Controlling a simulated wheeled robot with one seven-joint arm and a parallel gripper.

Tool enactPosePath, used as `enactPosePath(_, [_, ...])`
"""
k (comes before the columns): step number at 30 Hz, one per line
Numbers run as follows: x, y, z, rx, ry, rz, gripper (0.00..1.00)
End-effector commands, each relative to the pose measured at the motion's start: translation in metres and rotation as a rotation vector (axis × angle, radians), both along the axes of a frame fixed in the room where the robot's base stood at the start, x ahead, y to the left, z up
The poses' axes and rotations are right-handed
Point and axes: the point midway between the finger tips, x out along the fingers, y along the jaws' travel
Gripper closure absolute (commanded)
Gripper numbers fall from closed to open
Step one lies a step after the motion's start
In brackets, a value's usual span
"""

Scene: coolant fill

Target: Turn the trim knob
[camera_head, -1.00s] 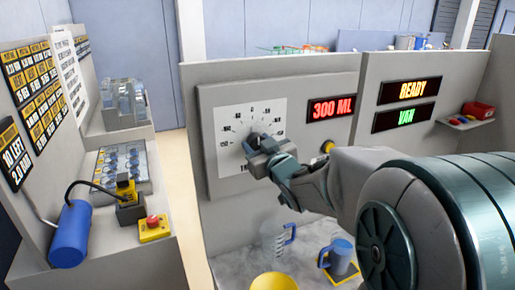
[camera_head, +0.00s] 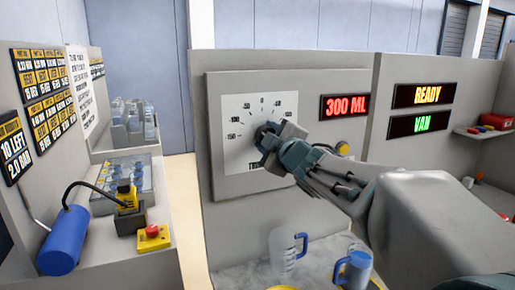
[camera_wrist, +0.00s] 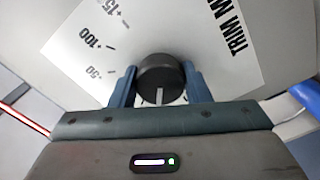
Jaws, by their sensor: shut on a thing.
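The trim knob is a round black knob with a pale pointer line, on a white dial plate (camera_head: 240,115) marked with numbers around an arc. In the wrist view the knob (camera_wrist: 160,75) sits between the two blue fingers of my gripper (camera_wrist: 160,88), which is shut on it. The pointer line runs toward the gripper's palm. In the head view my gripper (camera_head: 268,137) reaches the dial from the right and hides most of the knob and part of the "TRIM" lettering.
A display reading "300 ML" (camera_head: 345,106) is right of the dial, with a yellow button (camera_head: 342,148) below it. Signs read "READY" (camera_head: 421,94) and "VAN" (camera_head: 422,123).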

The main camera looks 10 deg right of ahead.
Motion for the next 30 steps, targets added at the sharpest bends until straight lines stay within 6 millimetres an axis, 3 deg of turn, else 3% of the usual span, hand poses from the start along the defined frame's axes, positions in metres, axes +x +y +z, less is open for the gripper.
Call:
enactPosePath(10, [0.0,0.0004,-0.0014,-0.14,-0.026,0.001,0.8])
enactPosePath(26, [0.0001,0.0005,-0.0003,-0.163,-0.031,0.002,0.8])
enactPosePath(27, [0.0001,0.0006,-0.0004,-0.163,-0.031,0.002,0.54])
enactPosePath(29, [0.0001,0.0007,-0.0003,-0.163,-0.031,0.002,0.37])
enactPosePath(30, [0.0001,0.0005,-0.0003,-0.163,-0.031,0.002,0.35])
